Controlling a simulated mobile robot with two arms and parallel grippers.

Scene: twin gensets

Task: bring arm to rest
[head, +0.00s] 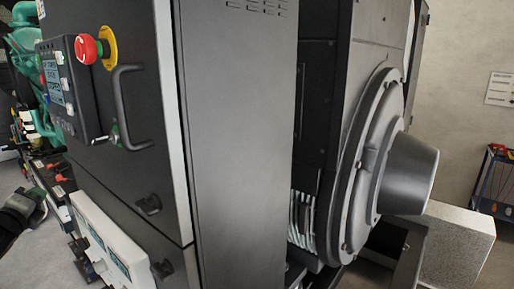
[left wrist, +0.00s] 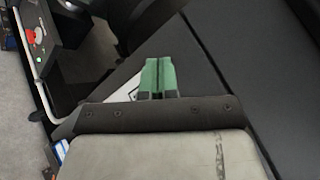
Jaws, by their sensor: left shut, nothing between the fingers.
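My left gripper (head: 38,196) is at the left edge of the head view, low, in front of and to the left of the dark control cabinet (head: 125,150). In the left wrist view its green fingertips (left wrist: 158,76) are together with nothing between them. They appear over a dark surface; whether they touch it I cannot tell. My right gripper is in neither view.
The cabinet carries a red emergency stop button (head: 86,49), a display panel (head: 55,80) and a black handle (head: 118,105). A large round generator housing (head: 372,165) stands to the right. A blue shelf cart (head: 490,185) is at the far right. Grey floor shows at left.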

